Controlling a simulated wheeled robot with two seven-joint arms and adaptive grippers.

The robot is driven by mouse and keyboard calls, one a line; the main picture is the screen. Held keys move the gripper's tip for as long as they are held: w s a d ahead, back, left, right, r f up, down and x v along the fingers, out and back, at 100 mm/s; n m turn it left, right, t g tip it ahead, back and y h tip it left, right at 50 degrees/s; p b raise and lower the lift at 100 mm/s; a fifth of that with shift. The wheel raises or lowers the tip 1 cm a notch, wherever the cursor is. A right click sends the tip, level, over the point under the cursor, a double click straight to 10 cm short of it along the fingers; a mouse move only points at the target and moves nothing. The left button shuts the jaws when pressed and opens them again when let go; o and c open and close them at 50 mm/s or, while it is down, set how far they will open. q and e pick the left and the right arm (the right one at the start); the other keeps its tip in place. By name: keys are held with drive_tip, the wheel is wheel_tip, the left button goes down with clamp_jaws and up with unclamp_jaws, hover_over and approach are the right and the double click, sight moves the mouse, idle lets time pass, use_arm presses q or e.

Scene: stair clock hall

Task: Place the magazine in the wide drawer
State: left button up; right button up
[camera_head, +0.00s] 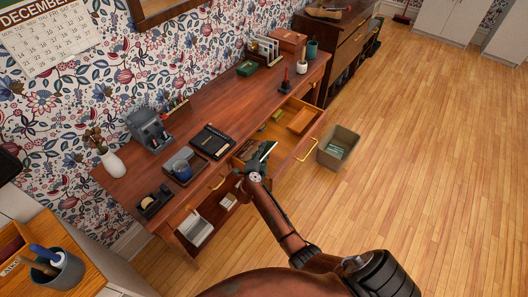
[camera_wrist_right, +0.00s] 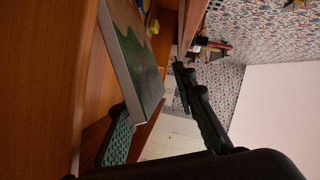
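The wide drawer (camera_head: 308,147) under the desk top is pulled open. The magazine, with a green cover and pale page edges, shows in the right wrist view (camera_wrist_right: 138,55). It is tilted beside brown wood, with one corner toward my right gripper. In the head view a pale and green edge of it (camera_head: 267,149) shows at the gripper, over the left part of the drawer. My right gripper (camera_wrist_right: 152,102) has its fingers spread, one close to the magazine's edge and the other apart from its cover. Whether the magazine rests on the drawer floor is hidden. My left gripper is out of view.
The drawer holds a wooden tray (camera_head: 300,121) and small items. A grey bin (camera_head: 338,146) stands right of the drawer. The floor further right is clear.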

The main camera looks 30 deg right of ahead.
drive_tip(key=r+p+v, duration=0.1)
drive_tip(key=p+v, duration=0.1)
drive_tip(key=v, duration=1)
drive_tip(key=shift+p, duration=0.4)
drive_tip(key=shift+r, duration=0.1)
